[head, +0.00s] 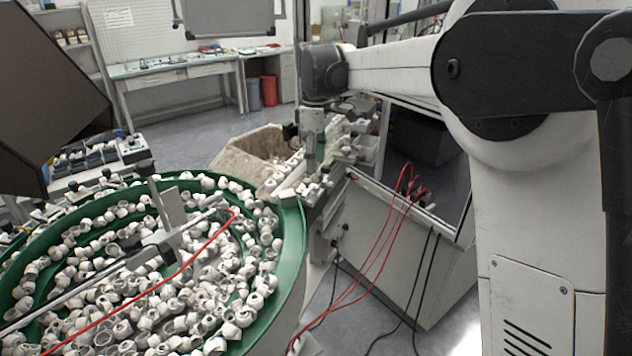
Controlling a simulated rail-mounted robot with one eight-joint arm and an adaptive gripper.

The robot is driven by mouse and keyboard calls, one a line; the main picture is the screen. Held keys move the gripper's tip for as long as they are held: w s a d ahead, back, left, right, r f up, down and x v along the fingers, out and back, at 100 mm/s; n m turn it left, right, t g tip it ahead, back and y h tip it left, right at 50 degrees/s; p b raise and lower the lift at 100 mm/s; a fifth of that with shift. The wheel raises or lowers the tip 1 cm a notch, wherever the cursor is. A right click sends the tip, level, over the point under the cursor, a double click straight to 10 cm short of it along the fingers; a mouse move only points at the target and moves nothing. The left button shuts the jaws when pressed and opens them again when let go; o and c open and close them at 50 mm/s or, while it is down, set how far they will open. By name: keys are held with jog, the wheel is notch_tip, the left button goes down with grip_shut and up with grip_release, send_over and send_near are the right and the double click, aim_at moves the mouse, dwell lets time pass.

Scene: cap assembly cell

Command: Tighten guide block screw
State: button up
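My gripper (312,150) hangs down from my arm's wrist over the assembly rail (318,186), near the middle of the head view. It is small and far away, and its fingers blend with the metal parts around them. I cannot tell whether it is open or shut, or whether it touches anything. Small white and grey blocks sit on the rail just below and beside it. I cannot make out which is the guide block. The screw and any screwdriver cannot be made out either.
A green-rimmed bowl (291,240) full of white caps fills the lower left. A beige bin (240,160) stands behind the rail. A white machine cabinet (395,255) with red and black cables is right of the rail. A workbench (180,70) stands at the back.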

aim_at(316, 186)
notch_tip(316, 186, down, 7)
jog(key=shift+f+p, duration=0.15)
jog(key=shift+p, duration=0.2)
grip_shut()
